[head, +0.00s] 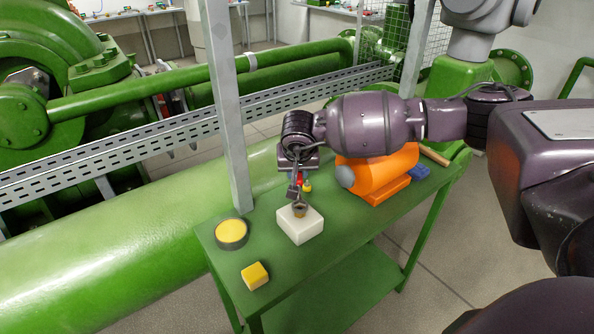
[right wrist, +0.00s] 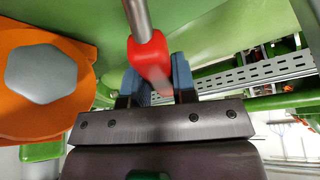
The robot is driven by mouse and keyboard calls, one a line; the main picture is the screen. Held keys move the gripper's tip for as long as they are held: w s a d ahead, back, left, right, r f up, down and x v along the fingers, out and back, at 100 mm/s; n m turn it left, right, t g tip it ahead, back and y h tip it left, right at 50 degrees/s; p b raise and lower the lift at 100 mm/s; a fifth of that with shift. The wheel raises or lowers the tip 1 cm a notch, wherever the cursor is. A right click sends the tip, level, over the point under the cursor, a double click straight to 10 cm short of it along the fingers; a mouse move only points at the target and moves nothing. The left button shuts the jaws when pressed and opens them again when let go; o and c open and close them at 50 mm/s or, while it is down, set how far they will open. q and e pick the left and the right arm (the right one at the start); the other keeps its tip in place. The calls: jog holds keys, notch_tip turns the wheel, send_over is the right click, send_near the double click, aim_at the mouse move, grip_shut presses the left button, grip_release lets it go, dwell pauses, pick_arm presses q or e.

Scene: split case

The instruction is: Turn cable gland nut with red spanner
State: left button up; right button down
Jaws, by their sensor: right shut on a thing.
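The red spanner shows in the right wrist view as a red handle (right wrist: 150,58) with a grey metal shaft running out of the top of the picture. My right gripper (right wrist: 155,85) has its blue-grey fingers shut on this red handle. In the head view, a brass-coloured cable gland nut (head: 300,208) stands on top of a white block (head: 301,228) on the green bench. My right gripper (head: 294,188) is just above and behind the nut there. I cannot tell whether the spanner touches the nut; its working end is hidden or too small. My left gripper is not in view.
An orange motor-like body (head: 378,172) stands on the bench behind and right of the block, under my right arm. A round yellow-topped tin (head: 231,233) and a yellow block (head: 255,275) lie left. A grey post (head: 226,110) rises at the back edge. The bench (head: 325,262) front right is clear.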

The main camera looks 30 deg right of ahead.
jog(key=shift+r, duration=0.1)
dwell(0.4)
jog(key=shift+r+p, duration=0.6)
jog(key=shift+r, duration=0.85)
